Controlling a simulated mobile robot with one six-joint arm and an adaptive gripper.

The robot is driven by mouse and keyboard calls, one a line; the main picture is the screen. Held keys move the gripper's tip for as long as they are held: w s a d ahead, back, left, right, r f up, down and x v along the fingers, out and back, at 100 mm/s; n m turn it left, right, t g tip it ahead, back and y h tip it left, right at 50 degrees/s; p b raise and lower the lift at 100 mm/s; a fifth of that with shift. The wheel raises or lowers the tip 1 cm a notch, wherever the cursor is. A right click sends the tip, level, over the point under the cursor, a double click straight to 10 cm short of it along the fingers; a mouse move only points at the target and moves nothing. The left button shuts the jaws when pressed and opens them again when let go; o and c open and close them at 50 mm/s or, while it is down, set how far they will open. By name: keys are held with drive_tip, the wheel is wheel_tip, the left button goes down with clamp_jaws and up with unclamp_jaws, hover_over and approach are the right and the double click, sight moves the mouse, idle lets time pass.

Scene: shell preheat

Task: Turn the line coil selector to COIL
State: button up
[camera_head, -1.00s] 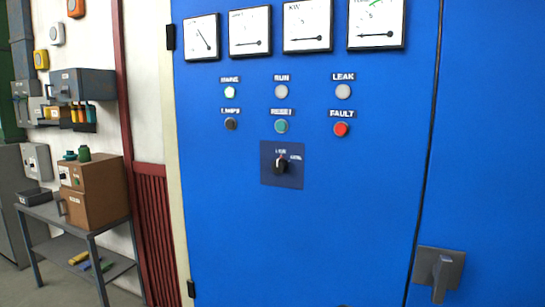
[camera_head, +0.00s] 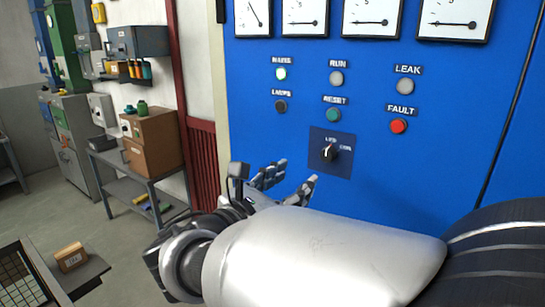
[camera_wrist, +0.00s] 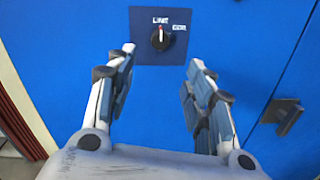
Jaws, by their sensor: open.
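The line coil selector (camera_head: 328,153) is a black knob on a dark blue plate on the blue cabinet door, with LINE marked above it and COIL to its right. In the wrist view the selector (camera_wrist: 161,38) shows near the top centre, its white pointer mark upright toward LINE. My gripper (camera_head: 289,178) is open and empty, to the left of and slightly below the selector in the head view. In the wrist view my gripper (camera_wrist: 160,60) has its two fingers spread wide, with the selector beyond the tips. Nothing touches the knob.
A door handle (camera_wrist: 282,115) sits at the lower right. A bench with a brown box (camera_head: 153,141) stands at the left.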

sight(325, 157)
drive_tip(key=x, duration=1.2)
drive_tip(key=shift+w+d+f+p, duration=0.1)
drive_tip(key=shift+w+d+p, duration=0.1)
drive_tip(key=shift+p, duration=0.1)
drive_tip(key=shift+c, duration=0.5)
drive_tip(key=c, duration=1)
